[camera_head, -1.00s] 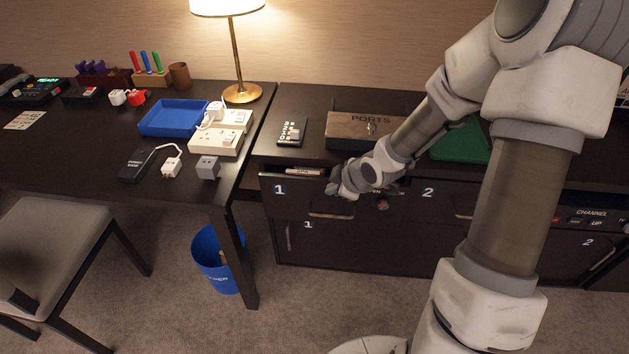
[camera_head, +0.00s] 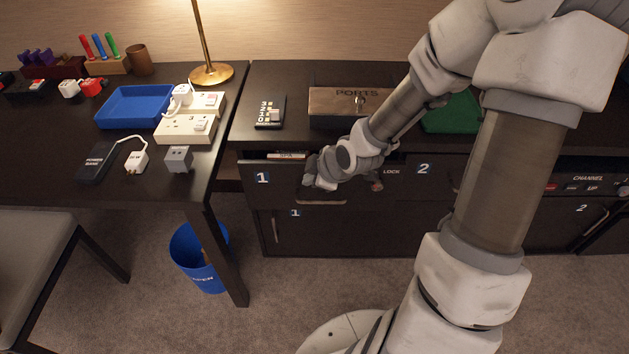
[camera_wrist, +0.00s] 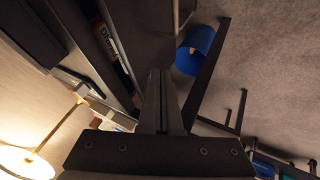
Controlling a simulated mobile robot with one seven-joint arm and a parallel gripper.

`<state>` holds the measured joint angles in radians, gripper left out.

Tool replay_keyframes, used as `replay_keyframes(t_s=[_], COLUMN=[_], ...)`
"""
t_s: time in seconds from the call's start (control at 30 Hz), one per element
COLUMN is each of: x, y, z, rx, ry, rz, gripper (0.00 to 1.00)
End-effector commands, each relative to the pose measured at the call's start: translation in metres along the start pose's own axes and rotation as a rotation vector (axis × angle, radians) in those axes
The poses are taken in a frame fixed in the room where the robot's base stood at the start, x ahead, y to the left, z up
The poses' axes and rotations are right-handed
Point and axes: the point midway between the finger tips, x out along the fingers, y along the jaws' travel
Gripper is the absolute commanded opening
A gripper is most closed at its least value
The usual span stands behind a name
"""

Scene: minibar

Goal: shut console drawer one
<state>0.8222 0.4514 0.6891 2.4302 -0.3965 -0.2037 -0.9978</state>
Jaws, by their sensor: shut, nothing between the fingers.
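Console drawer one (camera_head: 275,190), a dark front with a white "1" on a blue label and a bar handle, stands slightly open. A narrow strip of its inside shows above the front, with a white and red item marked "SPA" (camera_head: 287,156) in it. My gripper (camera_head: 311,182) is at the upper right part of this front, over its handle. In the wrist view my gripper's fingers (camera_wrist: 162,98) are together and empty, close beside the dark drawer edge. A printed item (camera_wrist: 108,42) shows inside the drawer there. Whether the fingertips touch the front I cannot tell.
Drawer two (camera_head: 436,172) is to the right, past a "LOCK" label. The desk (camera_head: 200,170) stands close at left, with a blue bin (camera_head: 198,262) below.

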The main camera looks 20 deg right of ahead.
Motion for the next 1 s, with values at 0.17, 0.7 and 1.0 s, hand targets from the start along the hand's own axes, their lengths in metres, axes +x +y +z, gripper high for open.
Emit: replay_keyframes(t_s=[0.17, 0.7, 1.0], x=[0.038, 0.067, 0.067], y=[-0.003, 0.035, 0.036], z=[0.001, 0.000, 0.000], rx=[-0.001, 0.000, 0.000], ry=[0.002, 0.000, 0.000], rz=[-0.001, 0.000, 0.000], gripper=[0.00, 0.00, 0.00])
